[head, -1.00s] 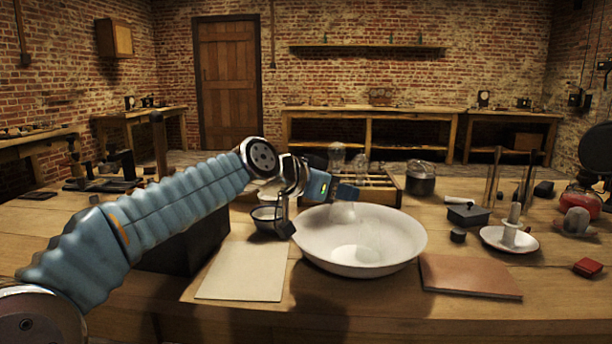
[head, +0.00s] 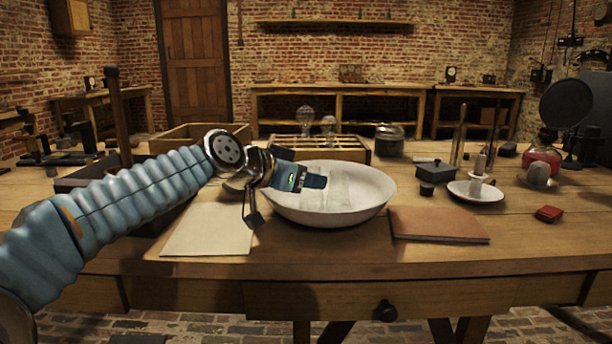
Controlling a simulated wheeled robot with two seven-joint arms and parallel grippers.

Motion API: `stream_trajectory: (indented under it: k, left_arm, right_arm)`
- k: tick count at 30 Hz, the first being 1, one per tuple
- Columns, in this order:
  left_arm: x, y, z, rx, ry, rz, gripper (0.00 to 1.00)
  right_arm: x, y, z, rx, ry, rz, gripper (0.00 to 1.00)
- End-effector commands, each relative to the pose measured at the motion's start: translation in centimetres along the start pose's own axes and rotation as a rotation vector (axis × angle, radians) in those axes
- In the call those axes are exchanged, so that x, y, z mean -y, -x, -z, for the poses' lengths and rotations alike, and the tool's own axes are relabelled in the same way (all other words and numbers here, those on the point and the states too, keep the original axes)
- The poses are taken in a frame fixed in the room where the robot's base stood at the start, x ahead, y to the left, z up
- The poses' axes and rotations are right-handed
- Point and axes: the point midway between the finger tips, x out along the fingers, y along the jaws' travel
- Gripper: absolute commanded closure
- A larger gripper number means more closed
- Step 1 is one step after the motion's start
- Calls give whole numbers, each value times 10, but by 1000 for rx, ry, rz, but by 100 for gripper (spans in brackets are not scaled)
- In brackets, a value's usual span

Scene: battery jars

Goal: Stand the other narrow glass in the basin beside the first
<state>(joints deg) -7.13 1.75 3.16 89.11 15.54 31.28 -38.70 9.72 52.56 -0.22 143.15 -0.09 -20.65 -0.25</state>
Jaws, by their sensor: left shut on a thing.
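The white basin (head: 378,197) stands on the table in the middle of the head view. One clear narrow glass (head: 341,190) shows faintly inside it. My left gripper (head: 318,181) reaches in over the basin's left rim and is shut on the other narrow glass (head: 313,202), which is hard to make out. The held glass is low inside the basin, to the left of the first and close to it. I cannot tell whether the two touch or whether the held one rests on the bottom. My right gripper is not in view.
A pale sheet (head: 208,232) lies left of the basin and a brown book or board (head: 438,224) right of it. A wooden rack (head: 345,150) with bulb-topped glassware stands behind. A candle dish (head: 475,191) and small dark boxes are at the right.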

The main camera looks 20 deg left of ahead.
Motion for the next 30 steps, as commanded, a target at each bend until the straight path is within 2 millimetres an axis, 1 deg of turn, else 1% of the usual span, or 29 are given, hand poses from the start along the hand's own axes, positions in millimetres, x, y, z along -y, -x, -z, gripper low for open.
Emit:
stream_trajectory:
  k: [10, 23, 24, 28, 29, 30]
  left_arm:
    - [0, 0, 0, -2, -1, 1, 100]
    - [0, -3, -7, -2, -1, 0, 100]
    - [0, -2, -6, -2, -1, 0, 51]
    - [0, -2, -6, -1, -1, 0, 31]
    - [0, -2, -6, -1, -1, 0, 28]
    - [0, -2, -6, -1, -1, 0, 28]
  right_arm:
    - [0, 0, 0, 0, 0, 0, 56]
    - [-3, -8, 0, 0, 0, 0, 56]
    - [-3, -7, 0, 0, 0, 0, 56]
    - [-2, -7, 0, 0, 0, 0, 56]
    - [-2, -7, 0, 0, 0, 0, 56]
    - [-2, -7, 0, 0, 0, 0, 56]
